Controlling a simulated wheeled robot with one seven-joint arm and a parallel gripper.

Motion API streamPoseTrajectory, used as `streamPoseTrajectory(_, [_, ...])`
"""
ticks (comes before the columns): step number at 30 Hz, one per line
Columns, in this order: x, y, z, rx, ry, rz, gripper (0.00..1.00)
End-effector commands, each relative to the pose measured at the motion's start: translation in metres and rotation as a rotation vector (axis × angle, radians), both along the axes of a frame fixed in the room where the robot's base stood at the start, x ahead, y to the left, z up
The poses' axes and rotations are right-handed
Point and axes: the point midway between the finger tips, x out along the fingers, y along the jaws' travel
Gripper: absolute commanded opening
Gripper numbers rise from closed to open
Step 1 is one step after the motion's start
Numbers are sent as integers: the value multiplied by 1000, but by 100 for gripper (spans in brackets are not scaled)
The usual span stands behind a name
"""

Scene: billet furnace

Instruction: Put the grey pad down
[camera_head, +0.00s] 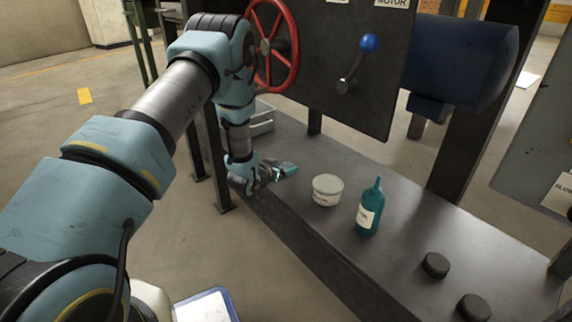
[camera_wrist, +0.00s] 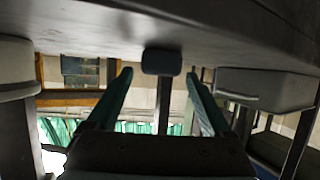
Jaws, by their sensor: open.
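My gripper (camera_head: 287,170) is low over the far left part of the dark bench (camera_head: 330,232), its fingers roughly level. In the wrist view, which is upside down, my gripper (camera_wrist: 158,76) is open with teal fingers spread apart. A small dark grey pad (camera_wrist: 162,62) shows between the fingertips, with a gap on each side. It appears to rest on the bench top, which runs along the top of that view. I cannot tell exactly how far it lies beyond the tips. I cannot make it out in the head view.
A white tub (camera_head: 326,190) and a teal bottle (camera_head: 369,208) stand right of my gripper. Two dark round pucks (camera_head: 436,265) (camera_head: 473,307) lie nearer the front right. A grey crate (camera_head: 262,122) is behind. A panel with a red wheel (camera_head: 274,46) hangs above.

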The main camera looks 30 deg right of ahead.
Motion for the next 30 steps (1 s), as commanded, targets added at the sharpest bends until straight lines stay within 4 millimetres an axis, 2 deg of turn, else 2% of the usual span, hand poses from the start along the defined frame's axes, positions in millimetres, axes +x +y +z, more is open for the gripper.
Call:
streamPoseTrajectory(1, [-5, 10, 9, 2, 2, 2, 85])
streamPoseTrajectory(9, [-34, 52, 29, 2, 3, 3, 85])
streamPoseTrajectory(15, [-46, 69, 36, 1, 0, 0, 85])
streamPoseTrajectory(19, [-48, 73, 37, 1, -1, 0, 85])
streamPoseTrajectory(23, [-47, 74, 38, 1, 0, 3, 85])
streamPoseTrajectory(26, [-37, 83, 46, 28, 9, 32, 85])
streamPoseTrajectory(29, [-17, 108, 66, 92, 40, 105, 85])
streamPoseTrajectory(30, [-9, 123, 76, 126, 61, 145, 85])
